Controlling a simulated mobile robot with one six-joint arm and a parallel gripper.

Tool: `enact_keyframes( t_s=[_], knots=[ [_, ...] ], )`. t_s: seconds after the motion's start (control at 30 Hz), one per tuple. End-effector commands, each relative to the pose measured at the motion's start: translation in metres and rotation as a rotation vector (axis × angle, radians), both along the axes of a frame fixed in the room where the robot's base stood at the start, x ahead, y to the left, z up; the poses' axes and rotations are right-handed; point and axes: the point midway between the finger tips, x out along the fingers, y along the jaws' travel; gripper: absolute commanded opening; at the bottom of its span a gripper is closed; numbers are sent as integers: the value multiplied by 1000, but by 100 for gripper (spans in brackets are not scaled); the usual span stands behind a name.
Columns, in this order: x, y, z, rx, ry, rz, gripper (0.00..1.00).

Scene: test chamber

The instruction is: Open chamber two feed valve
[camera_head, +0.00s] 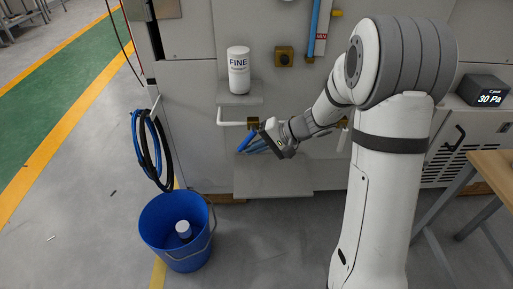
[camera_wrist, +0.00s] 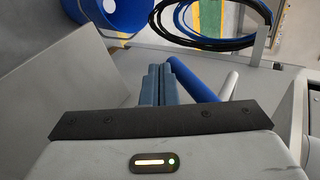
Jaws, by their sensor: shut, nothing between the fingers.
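A brass valve (camera_head: 253,122) sits on a white pipe (camera_head: 231,122) low on the grey cabinet front. A blue lever (camera_head: 244,140) slants down from the valve. No marking shows that tells which chamber this valve feeds. My gripper (camera_head: 258,148) is shut and empty, right beside the lever. In the wrist view my gripper's blue-grey fingers (camera_wrist: 159,75) are together. The blue lever (camera_wrist: 195,80) lies just right of them, outside the jaws; I cannot tell whether they touch. The white pipe (camera_wrist: 228,84) shows farther right. My wrist partly hides the pipe in the head view.
A white bottle (camera_head: 238,72) marked "FINE" stands on a small shelf above. A blue bucket (camera_head: 160,222) holding a white item stands on the floor at left, below coiled hoses (camera_head: 147,150). A display (camera_head: 488,97) reads 30 Pa. A wooden table (camera_head: 495,170) stands at right.

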Motion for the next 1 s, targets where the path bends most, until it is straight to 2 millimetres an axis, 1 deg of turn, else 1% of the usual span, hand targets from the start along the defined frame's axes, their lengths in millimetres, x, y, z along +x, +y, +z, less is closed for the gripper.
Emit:
enact_keyframes(
  t_s=[0.27,0.37,0.6,0.7,0.83,1.0],
  knots=[
    [0,-3,3,0,-1,-1,0],
    [-2,-12,11,0,0,-2,0],
    [-8,-45,35,-1,0,-4,0],
    [-10,-55,42,1,-1,-3,0],
    [-11,-62,45,-1,0,-1,0],
    [-11,-64,45,0,0,-1,0]
  ],
)
